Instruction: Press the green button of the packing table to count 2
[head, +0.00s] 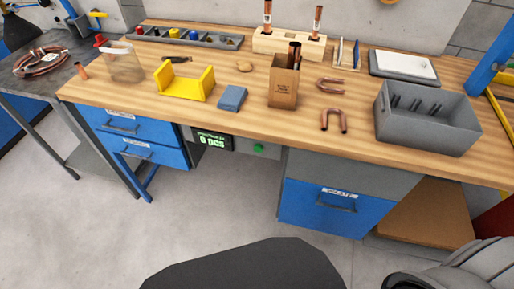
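The packing table (345,148) has a wooden top. A grey panel (240,148) hangs under its front edge, between the blue drawers. A small green button (259,148) sits on this panel. Left of the button, a dark display (212,141) reads "0 pcs" in green. Nothing covers the button or the display. Part of my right arm shows at the bottom right corner, but neither gripper is visible. Nothing of mine touches the button.
A side table (35,87) stands left. Floor before the panel is clear.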

